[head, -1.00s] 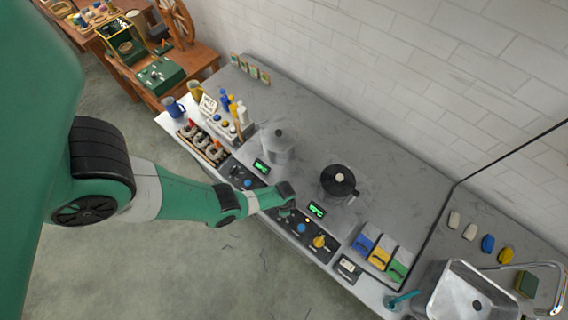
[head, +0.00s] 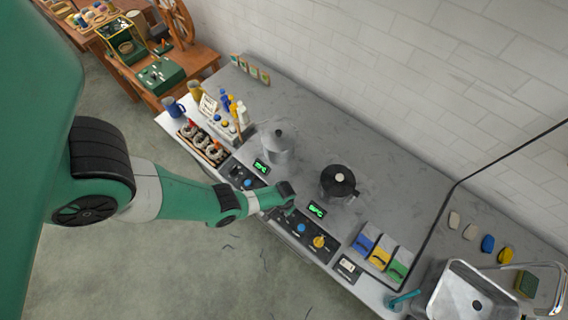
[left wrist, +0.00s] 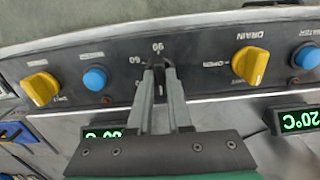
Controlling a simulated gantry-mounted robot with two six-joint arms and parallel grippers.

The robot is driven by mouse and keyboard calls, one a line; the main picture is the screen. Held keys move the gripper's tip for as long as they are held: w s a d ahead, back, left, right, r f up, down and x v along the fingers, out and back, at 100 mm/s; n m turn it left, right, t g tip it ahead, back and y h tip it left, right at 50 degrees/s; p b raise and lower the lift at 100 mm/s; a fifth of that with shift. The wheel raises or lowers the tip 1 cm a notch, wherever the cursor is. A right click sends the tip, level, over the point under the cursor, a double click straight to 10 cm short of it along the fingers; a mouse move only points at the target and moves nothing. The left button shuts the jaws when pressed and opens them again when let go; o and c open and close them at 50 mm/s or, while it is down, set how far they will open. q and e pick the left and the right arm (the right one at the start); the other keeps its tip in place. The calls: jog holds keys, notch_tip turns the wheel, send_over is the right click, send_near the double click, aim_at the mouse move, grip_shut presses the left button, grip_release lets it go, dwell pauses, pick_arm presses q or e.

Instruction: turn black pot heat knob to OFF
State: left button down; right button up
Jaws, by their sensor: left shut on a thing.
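The black pot (head: 338,184) stands on the grey counter, with a green lit display (head: 316,209) in front of it. My left gripper (head: 285,207) reaches down to the control panel just left of the blue button (head: 301,228). In the left wrist view my left gripper (left wrist: 159,72) is shut on a dark heat knob (left wrist: 158,57) with 60 and 90 marks around it. The fingers hide most of the knob, so its exact pointing is hard to tell. My right gripper is not in view.
Yellow knobs (left wrist: 250,66) and blue buttons (left wrist: 95,78) sit on either side of the fingers on the panel. A grey pot (head: 278,146) stands to the left. Coloured packets (head: 380,255) and a sink (head: 470,295) lie to the right.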

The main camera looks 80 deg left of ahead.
pick_arm(q)
jog(key=shift+n, duration=0.3)
jog(key=c, duration=0.8)
grip_release()
jog(key=shift+c, duration=0.2)
jog(key=shift+r, duration=0.1)
